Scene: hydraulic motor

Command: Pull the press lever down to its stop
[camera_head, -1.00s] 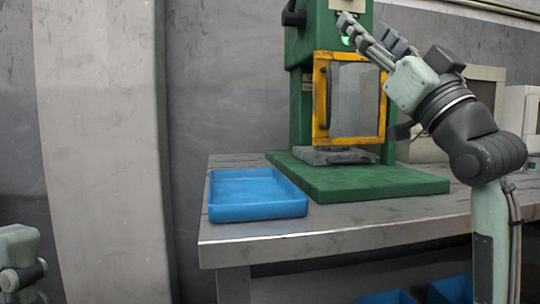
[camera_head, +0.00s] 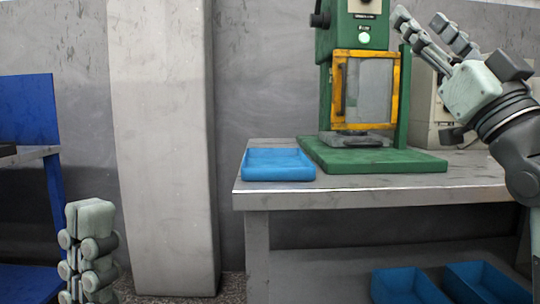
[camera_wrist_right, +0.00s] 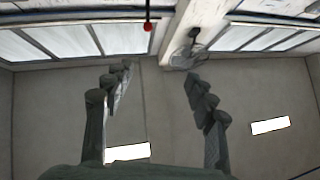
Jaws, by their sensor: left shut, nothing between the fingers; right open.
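The green press (camera_head: 362,35) stands on the bench, its yellow-framed door (camera_head: 367,92) shut in front of its work space. In the right wrist view a small red ball (camera_wrist_right: 148,26) sits on a thin dark rod coming from the top edge; I cannot tell for sure whether it is the press lever's knob. My right gripper (camera_head: 422,22) is raised to the right of the press head. Its fingers are open and empty, and the red ball shows beyond its fingertips (camera_wrist_right: 158,75). My left gripper (camera_head: 90,215) is shut and empty at lower left, far from the press.
A blue tray (camera_head: 278,178) lies on the bench (camera_head: 395,190) left of the press base. A beige cabinet (camera_head: 428,110) stands behind my right arm. Blue bins (camera_head: 405,285) sit under the bench. A pillar (camera_head: 160,150) and blue shelving (camera_head: 30,110) are at left.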

